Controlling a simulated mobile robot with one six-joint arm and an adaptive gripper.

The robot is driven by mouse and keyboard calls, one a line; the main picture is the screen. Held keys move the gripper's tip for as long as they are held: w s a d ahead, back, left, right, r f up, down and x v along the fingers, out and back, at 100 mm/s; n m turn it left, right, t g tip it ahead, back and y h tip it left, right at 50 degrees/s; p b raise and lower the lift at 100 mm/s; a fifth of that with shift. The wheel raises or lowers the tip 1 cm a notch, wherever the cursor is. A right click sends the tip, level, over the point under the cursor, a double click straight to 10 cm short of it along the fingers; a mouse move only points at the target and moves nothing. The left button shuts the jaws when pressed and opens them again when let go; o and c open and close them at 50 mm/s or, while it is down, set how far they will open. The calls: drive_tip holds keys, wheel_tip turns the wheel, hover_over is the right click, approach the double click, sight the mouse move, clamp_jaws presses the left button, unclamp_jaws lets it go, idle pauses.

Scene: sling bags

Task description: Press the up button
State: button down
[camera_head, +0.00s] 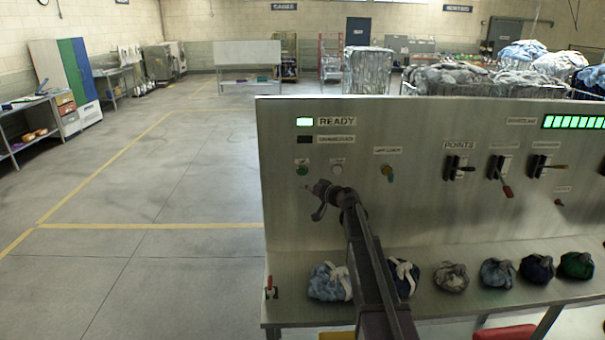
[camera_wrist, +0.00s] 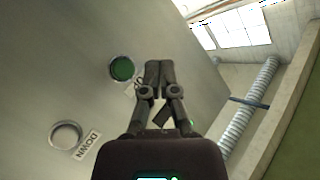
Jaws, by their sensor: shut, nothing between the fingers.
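The green up button (camera_head: 302,170) is at the upper left of the grey upright panel (camera_head: 410,215), under a small label. The pale DOWN button (camera_head: 337,169) is just right of it. My gripper (camera_head: 314,190) is in front of the panel, slightly below and right of the green button in the head view. In the wrist view, my gripper (camera_wrist: 158,66) has its fingers together and empty, to the right of the green button (camera_wrist: 122,68). The fingers partly hide the label there. The DOWN button (camera_wrist: 66,135) is at lower left. Contact with the panel is not visible.
Several cloth bundles (camera_head: 451,277) lie on the ledge below. A small red switch (camera_head: 270,287) is at the ledge's left end.

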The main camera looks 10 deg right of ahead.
sight(302, 171)
drive_tip(key=shift+w, duration=0.15)
drive_tip(key=w, duration=0.8)
drive_tip(key=shift+w+d, duration=0.2)
drive_tip(key=shift+d, duration=0.15)
